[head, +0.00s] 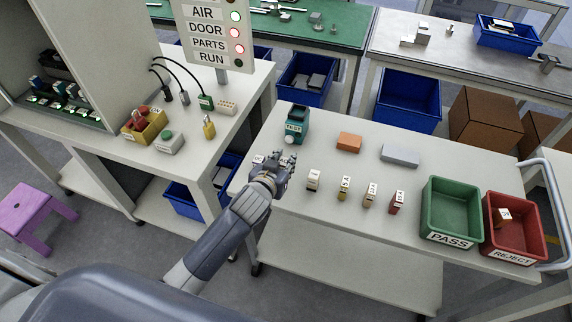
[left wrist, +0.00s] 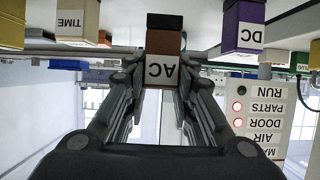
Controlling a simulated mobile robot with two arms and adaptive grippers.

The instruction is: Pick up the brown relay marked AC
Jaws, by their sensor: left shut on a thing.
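The brown relay marked AC (left wrist: 163,45) is between the two fingers of my left gripper (left wrist: 158,75) in the left wrist view, which is upside down. Its white AC label faces the camera. The fingers are shut on it, one on each side. In the head view my left gripper (head: 284,163) is over the left part of the near table, and it hides the AC relay. Whether the relay touches the table cannot be told. My right gripper is not in view.
Several labelled relays stand to the right, including a red one (head: 397,202). Behind are a green TEST fixture (head: 296,115) and orange block (head: 349,142). PASS (head: 451,208) and REJECT (head: 514,226) bins stand right.

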